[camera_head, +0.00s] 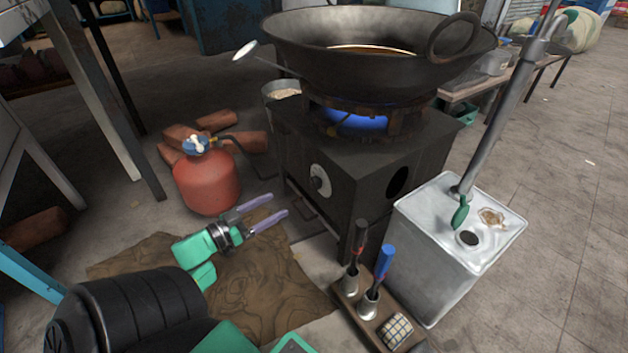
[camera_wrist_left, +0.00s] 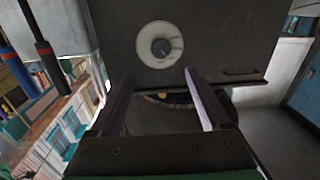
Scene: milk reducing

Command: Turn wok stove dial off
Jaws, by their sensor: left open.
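The wok stove (camera_head: 345,165) is a dark metal box with a blue flame burning under the large black wok (camera_head: 375,60). Its dial (camera_head: 320,180) is a dark knob on a round pale plate on the stove's front face. In the left wrist view the dial (camera_wrist_left: 160,48) shows ahead, beyond the fingertips and roughly centred between them. My left gripper (camera_head: 281,206) is open and empty, to the left of the stove front and apart from the dial. It also shows in the left wrist view (camera_wrist_left: 158,75). My right gripper does not show.
A red gas canister (camera_head: 207,180) stands behind my left gripper, with bricks (camera_head: 190,135) around it. A brown cloth (camera_head: 250,290) lies on the floor below. A wooden tool holder (camera_head: 372,315) and a metal can (camera_head: 455,245) stand right of the stove front.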

